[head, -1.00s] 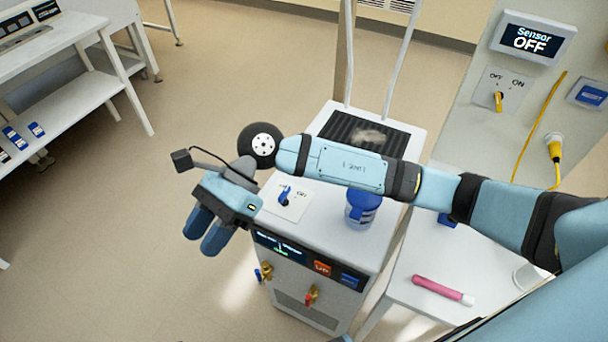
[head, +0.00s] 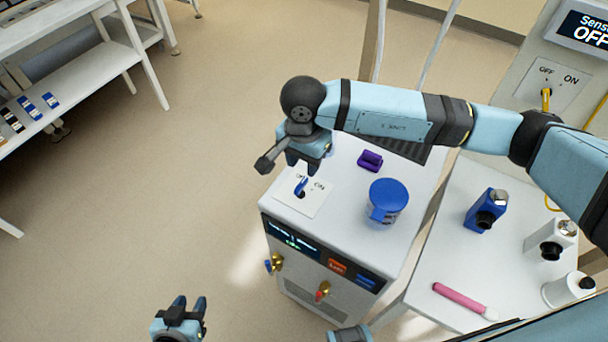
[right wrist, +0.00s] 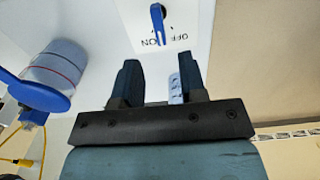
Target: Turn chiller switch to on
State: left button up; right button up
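The chiller switch (head: 300,187) is a blue lever on a white plate marked OFF and ON, on top of the white chiller cabinet (head: 345,226). In the head view its lever stands near the OFF label, and the OFF label is partly covered. My right gripper (head: 303,167) is just above and behind the switch, pointing down. In the right wrist view the switch (right wrist: 158,24) lies beyond the two separated fingers (right wrist: 160,78), with nothing between them; the lever is not touched. My left gripper (head: 186,308) is open and empty at the bottom, left of the cabinet.
A blue-lidded jar (head: 388,198) and a purple item (head: 370,160) stand on the cabinet top, right of the switch. Brass valves (head: 322,291) stick out from its front. A side table (head: 455,270) at right holds a pink tube and bottles.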

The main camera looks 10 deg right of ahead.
aim_at(304, 180)
notch_tip(304, 180, down, 6)
jog(key=shift+f, duration=0.1)
jog(key=shift+c, duration=0.4)
grip_shut()
